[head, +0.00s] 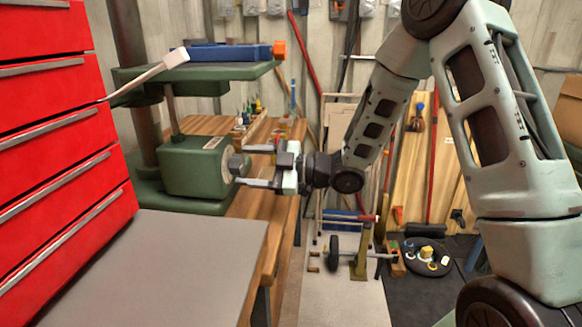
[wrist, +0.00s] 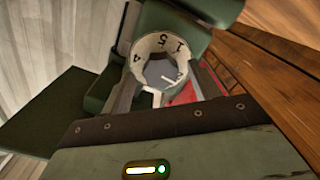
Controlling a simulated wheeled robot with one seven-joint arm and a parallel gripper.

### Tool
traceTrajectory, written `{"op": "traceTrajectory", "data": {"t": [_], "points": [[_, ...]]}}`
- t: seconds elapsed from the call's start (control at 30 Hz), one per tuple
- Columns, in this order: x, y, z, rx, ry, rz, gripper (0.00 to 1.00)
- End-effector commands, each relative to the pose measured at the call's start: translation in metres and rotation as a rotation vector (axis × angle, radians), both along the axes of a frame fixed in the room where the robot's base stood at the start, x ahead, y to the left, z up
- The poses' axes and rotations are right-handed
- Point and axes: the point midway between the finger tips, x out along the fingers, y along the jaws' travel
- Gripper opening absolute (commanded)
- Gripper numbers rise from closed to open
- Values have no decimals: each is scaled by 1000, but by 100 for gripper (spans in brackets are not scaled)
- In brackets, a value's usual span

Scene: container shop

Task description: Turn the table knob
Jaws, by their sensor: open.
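The table knob (head: 237,165) is a dark knob on the right end of a green machine housing (head: 190,170). In the wrist view the knob (wrist: 158,72) shows a grey face inside a pale ring marked with numbers, including 4, 5 and 1. My gripper (head: 247,165) is open and faces the knob from the right, one finger above and one below its level. In the wrist view the fingers of my gripper (wrist: 166,85) lie on either side of the knob. I cannot tell whether either finger touches it.
A green machine table (head: 130,75) carrying a blue and orange tool (head: 230,51) is above the housing. A red drawer cabinet (head: 60,130) and a grey top (head: 170,265) are at left. A wooden bench (head: 245,207) runs beside the housing. Floor clutter (head: 428,256) lies at right.

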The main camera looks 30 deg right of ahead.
Motion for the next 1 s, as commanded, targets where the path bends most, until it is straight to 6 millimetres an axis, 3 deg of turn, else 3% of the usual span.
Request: {"op": "traceTrajectory", "data": {"t": [0.6, 0.8, 1.0], "points": [[-79, -110, 0, 0, 2, -5, 61], [-92, -126, 0, -1, 1, -2, 61], [-95, -129, 0, -1, 2, 0, 61]]}}
